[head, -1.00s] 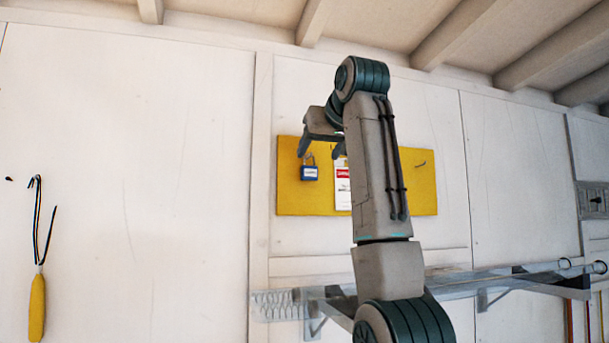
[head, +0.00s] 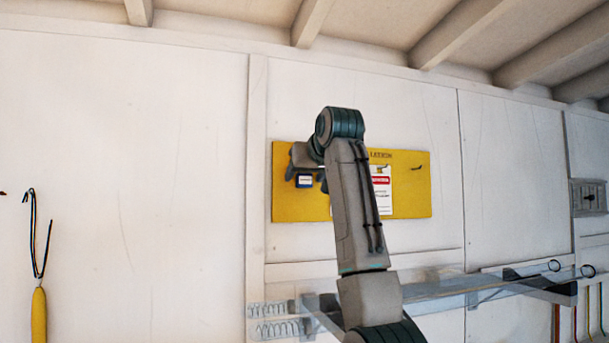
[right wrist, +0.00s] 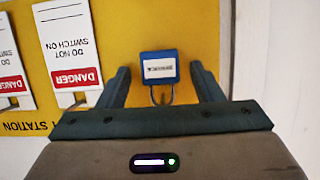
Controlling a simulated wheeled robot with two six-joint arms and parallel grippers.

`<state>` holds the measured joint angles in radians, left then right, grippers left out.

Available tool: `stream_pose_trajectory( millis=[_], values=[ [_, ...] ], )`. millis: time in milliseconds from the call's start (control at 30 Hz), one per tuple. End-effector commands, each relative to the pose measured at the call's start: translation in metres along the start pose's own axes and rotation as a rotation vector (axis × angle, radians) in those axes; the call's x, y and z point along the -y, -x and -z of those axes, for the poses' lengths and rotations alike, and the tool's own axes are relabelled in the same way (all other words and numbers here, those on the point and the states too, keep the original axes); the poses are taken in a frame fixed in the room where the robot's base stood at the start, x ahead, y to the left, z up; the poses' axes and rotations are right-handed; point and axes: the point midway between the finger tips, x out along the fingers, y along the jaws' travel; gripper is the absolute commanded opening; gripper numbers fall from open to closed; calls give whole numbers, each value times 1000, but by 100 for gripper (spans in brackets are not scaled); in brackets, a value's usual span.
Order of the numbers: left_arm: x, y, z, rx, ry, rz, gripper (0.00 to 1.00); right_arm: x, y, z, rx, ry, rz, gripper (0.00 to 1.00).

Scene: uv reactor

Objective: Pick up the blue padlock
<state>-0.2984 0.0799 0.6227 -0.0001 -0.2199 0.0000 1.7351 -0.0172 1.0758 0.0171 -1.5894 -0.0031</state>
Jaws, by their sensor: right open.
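The blue padlock (head: 304,182) hangs on the yellow board (head: 292,208) on the wall; its upper part is hidden by my right gripper in the head view. In the right wrist view, which is upside down, the padlock (right wrist: 158,66) has a blue body with a white label and a metal shackle. My right gripper (right wrist: 161,74) is open, one finger on each side of the padlock. There are gaps between the fingers and the body, so it is not gripped. The right gripper (head: 307,176) also shows in the head view. My left gripper is not in view.
White danger tags (right wrist: 67,45) hang beside the padlock on the board. Below the board a glassy shelf (head: 440,288) juts from the wall. A yellow-handled tool (head: 39,315) hangs at far left. A grey switch box (head: 589,198) is at right.

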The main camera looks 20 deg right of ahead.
Motion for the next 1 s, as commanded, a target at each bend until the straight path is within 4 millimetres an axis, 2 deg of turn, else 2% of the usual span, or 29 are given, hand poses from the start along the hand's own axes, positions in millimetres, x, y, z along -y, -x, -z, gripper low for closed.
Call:
stream_pose_trajectory(
  millis=[133,300,400,767,1000],
  values=[
    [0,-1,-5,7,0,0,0,0,0,-1,0,0,0,58],
    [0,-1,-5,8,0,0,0,0,0,-1,0,0,0,25],
    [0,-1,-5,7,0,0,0,0,0,-1,0,0,0,10],
    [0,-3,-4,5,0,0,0,0,1,2,0,0,0,10],
    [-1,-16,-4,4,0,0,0,0,7,12,-1,0,0,10]
  ],
)
